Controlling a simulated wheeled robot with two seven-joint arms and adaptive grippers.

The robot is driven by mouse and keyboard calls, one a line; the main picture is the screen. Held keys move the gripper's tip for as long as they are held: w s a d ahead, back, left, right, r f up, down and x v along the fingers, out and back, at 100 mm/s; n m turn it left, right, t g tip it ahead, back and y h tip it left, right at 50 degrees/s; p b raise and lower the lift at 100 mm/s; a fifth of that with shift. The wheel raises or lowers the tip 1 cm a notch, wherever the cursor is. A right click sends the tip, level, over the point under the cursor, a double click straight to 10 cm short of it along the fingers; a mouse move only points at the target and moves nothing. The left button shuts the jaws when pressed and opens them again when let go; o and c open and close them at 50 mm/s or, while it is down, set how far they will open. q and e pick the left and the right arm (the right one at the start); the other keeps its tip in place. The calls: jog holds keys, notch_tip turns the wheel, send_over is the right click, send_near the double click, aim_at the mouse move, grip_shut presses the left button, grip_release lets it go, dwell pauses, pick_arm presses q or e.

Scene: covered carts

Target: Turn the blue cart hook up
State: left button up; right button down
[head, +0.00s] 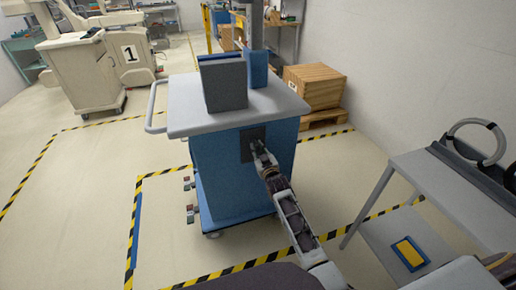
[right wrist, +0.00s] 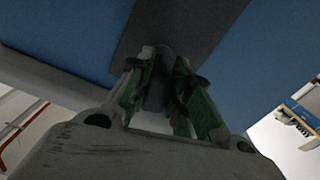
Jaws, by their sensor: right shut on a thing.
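The blue cart (head: 225,175) stands in the middle of the head view, with a light grey top (head: 185,115) and a dark plate (head: 247,147) on its front. My right gripper (head: 259,149) reaches to this plate and is shut on the cart hook. The hook is mostly hidden behind the fingers, so I cannot tell which way it points. In the right wrist view the green-sided fingers (right wrist: 165,75) meet close to the dark plate (right wrist: 170,25) on the blue cart face (right wrist: 75,30). My left gripper is not in view.
A grey box (head: 223,84) and a blue holder (head: 257,70) stand on the cart top. A wooden crate (head: 314,90) sits behind on a pallet. A grey side table (head: 440,190) stands at right. A white cart marked 1 (head: 80,75) is back left. Open floor lies left.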

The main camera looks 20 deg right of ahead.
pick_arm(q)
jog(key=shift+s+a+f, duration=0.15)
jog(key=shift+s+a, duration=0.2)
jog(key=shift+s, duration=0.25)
pick_arm(e)
jog(key=shift+f+m, duration=0.1)
jog(key=shift+m, duration=0.4)
jog(key=c, duration=1.3)
grip_release()
jog(key=shift+s, duration=0.2)
jog(key=shift+s+d, duration=0.2)
jog(key=shift+s, duration=5.6)
